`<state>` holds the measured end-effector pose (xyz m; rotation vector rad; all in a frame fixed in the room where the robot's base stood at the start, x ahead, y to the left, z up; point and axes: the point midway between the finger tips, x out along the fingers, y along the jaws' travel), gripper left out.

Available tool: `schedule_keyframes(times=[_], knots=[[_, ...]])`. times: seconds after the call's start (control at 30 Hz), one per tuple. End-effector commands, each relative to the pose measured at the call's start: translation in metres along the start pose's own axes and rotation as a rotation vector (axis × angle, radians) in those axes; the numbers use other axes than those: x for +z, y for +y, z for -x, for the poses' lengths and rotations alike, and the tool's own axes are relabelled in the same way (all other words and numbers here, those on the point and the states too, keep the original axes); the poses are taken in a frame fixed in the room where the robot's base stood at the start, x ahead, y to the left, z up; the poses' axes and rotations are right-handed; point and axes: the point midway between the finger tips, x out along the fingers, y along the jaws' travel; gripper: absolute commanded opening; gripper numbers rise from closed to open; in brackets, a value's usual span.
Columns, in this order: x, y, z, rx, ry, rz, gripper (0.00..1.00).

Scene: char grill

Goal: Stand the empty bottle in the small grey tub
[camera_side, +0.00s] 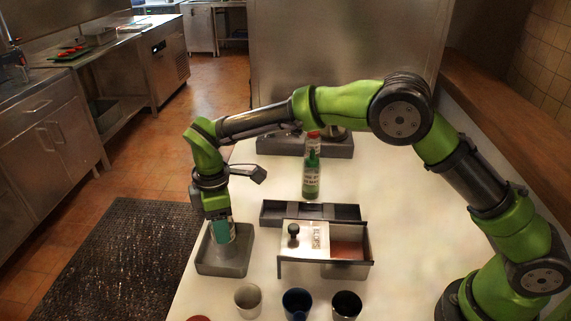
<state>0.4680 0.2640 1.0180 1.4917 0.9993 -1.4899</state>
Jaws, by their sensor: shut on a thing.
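My gripper (217,214) points down over the small grey tub (221,268) at the left edge of the white table. It is shut on a teal and pale thing (222,232), which I take to be the bottle. The gripper hides the bottle's upper part. Its lower end is within the tub's outline and looks slightly tilted; I cannot tell whether it touches the tub's floor. A green bottle (311,178) with a pale label stands upright on the table, apart from the gripper.
A long grey divided tray (268,214) lies behind a box with a knobbed lid (303,240), close to the tub's right. Cups (248,300) stand along the front. A red-topped bottle (313,141) is near the grey rear tray (275,146).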

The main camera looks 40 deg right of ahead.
Motion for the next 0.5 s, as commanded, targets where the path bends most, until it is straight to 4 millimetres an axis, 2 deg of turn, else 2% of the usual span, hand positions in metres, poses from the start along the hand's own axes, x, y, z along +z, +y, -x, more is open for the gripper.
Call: schedule_keyframes(times=[0.1, 0.13, 0.27, 0.3, 0.5], knots=[[0.0001, 0.0001, -0.0038, 0.0, 0.0, 0.0, 0.21], [0.0001, 0.0002, -0.0036, 0.0, 0.0, 0.0, 0.58], [0.0001, 0.0001, -0.0034, 0.0, 0.0, 0.0, 0.78], [0.0001, 0.0001, -0.0034, 0.0, 0.0, 0.0, 0.8], [0.0001, 0.0001, -0.0032, 0.0, 0.0, 0.0, 0.8]])
